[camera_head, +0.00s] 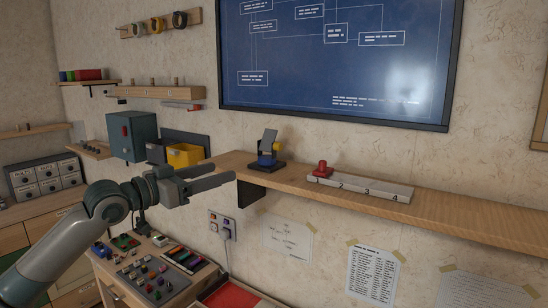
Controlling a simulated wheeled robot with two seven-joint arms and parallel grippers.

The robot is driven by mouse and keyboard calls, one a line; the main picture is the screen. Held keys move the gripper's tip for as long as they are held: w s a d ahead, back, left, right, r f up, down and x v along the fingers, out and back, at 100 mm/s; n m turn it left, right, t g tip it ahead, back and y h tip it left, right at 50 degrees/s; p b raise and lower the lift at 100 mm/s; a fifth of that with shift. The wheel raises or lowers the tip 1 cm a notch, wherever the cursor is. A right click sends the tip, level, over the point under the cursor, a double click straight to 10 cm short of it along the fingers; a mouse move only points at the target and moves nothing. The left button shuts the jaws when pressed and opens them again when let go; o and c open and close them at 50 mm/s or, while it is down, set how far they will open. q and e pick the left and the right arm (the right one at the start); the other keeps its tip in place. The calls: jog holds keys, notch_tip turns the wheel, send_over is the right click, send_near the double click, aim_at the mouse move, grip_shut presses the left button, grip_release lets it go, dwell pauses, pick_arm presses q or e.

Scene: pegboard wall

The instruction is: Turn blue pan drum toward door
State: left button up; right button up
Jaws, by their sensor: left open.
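The blue pan drum (267,158) is part of a small device on the left end of the wooden wall shelf. It sits on a dark base (266,167), with a yellow part beside it and a grey tilted plate (270,139) above. My left gripper (225,170) comes in from the left, its fingers open and empty, pointing right toward the device. In the picture its tips are left of and slightly below the drum, with a visible gap; the depth between them is hard to tell. No door is clearly recognisable. My right gripper is not in view.
The shelf (450,214) runs right, holding a numbered grey strip (365,188) with a red piece (322,170) at its left end. A blue board (335,60) hangs above. A teal box (132,136) and yellow bin (184,155) are behind my arm. Cluttered drawers (155,275) stand below.

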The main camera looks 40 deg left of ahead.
pick_arm(q)
jog(key=p, duration=0.3)
send_near(262, 158)
jog(key=w, duration=0.5)
jog(key=w+d, duration=0.1)
jog(key=w, duration=0.2)
jog(key=shift+r, duration=0.1)
jog(key=shift+w+p, duration=0.6)
jog(key=shift+w, duration=0.35)
jog(key=shift+w+d+p, duration=0.1)
jog(key=shift+w+p, duration=0.25)
jog(key=shift+w, duration=0.3)
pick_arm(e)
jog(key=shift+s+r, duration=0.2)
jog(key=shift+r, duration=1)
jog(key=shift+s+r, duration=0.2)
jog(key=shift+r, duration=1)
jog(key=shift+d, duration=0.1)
pick_arm(q)
jog(key=c, duration=1)
